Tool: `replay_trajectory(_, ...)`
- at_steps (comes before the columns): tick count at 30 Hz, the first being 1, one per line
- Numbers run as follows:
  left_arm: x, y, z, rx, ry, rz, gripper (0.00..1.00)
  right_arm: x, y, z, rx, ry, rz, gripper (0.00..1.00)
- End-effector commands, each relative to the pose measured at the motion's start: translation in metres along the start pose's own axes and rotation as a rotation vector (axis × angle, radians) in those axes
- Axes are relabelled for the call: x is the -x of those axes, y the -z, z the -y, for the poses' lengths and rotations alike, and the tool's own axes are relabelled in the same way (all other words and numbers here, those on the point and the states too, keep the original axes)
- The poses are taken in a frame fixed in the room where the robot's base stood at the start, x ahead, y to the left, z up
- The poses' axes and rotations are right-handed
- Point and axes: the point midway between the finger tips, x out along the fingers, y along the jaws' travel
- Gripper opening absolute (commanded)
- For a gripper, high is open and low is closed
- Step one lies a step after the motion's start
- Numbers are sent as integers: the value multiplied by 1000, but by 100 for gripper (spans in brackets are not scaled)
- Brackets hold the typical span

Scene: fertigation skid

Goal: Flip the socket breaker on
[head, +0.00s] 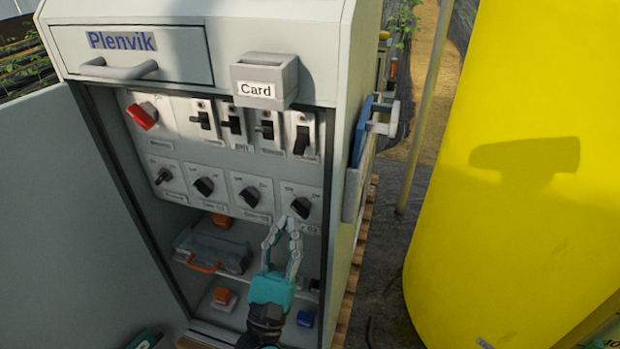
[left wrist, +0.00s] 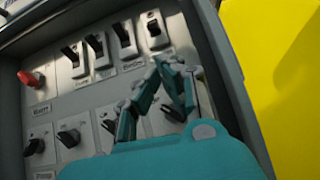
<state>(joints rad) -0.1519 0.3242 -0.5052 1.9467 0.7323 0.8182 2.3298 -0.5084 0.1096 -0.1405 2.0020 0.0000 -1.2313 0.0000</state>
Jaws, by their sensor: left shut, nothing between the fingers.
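The open cabinet (head: 95,150) holds a grey panel with a row of black-levered breakers; the rightmost one (head: 301,138) is the largest in the head view. The others are a left breaker (head: 202,119), a second (head: 233,123) and a third (head: 267,129). Their labels are too small to read surely, so I cannot tell which is the socket breaker. My left gripper (head: 286,222) is shut and empty, its fingers pointing up in front of the rightmost rotary knob, below the breakers. In the left wrist view, the fingertips (left wrist: 168,66) show below the rightmost breaker (left wrist: 154,28).
A red main handle (head: 142,116) is at the panel's upper left. Rotary knobs (head: 204,186) line the row below the breakers. A card holder (head: 264,80) juts out above. The cabinet's right wall and a yellow tank (head: 520,180) stand to the right.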

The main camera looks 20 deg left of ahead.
Motion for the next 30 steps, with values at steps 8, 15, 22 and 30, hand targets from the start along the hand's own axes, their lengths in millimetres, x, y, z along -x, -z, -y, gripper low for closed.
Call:
replay_trajectory(8,-2,-7,-2,49,-14,19,0,3,1,0,0,-1,-2,40)
replay_trajectory(15,-8,-7,-2,45,-13,19,0,0,0,0,0,0,0,40)
replay_trajectory(22,-45,-9,-2,44,-14,22,0,-21,-9,1,2,2,15,40)
replay_trajectory(30,-88,-9,-3,44,-13,19,0,-48,-23,3,5,4,29,40)
